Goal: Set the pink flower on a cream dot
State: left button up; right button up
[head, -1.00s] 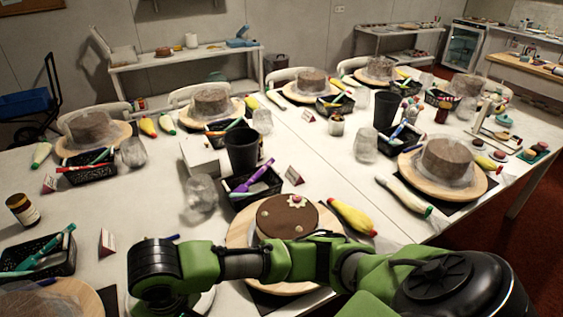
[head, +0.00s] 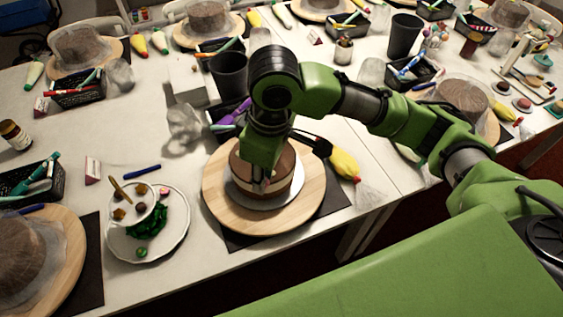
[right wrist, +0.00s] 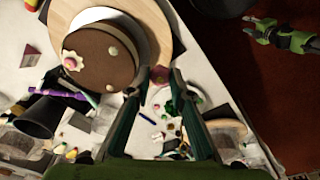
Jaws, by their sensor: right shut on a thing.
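The brown chocolate cake (head: 285,170), with pale cream dots on top, stands on a round wooden turntable (head: 225,205). My right gripper (head: 262,183) reaches down over the cake and hides part of its top. In the right wrist view the cake top (right wrist: 98,60) shows cream dots, one (right wrist: 112,51) bare, and a pale flower with a pink centre (right wrist: 72,60) near the edge. My right gripper (right wrist: 161,73) is shut on a small pinkish thing, apparently the pink flower, mostly hidden between its fingertips. A green arm end, likely my left gripper (right wrist: 262,28), shows above the red floor; its fingers are unclear.
A white plate (head: 120,245) with a small bowl, green leaves and small pieces lies left of the turntable. A black cup (head: 229,75), a black pen basket and a yellow piping bag (head: 344,165) stand close around the cake.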

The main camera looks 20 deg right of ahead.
jog(key=w+d+f, duration=0.1)
jog(key=w+f, duration=0.1)
jog(key=w, duration=0.1)
jog(key=w+d+f+p, duration=0.1)
jog(key=w+d+f, duration=0.1)
jog(key=w, duration=0.1)
jog(key=w+d+f+p, duration=0.1)
jog(key=w+f, duration=0.1)
jog(key=f, duration=0.1)
jog(key=shift+w+d+f, duration=0.1)
jog(key=shift+w+d, duration=0.25)
jog(key=shift+w, duration=0.05)
jog(key=shift+w+f, duration=0.2)
jog(key=shift+f, duration=0.05)
jog(key=shift+w+d+f, duration=0.15)
jog(key=shift+f, duration=0.1)
notch_tip(320, 180, down, 3)
jog(key=shift+w+d+r+p, duration=0.1)
jog(key=shift+p, duration=0.85)
jog(key=shift+f, duration=0.35)
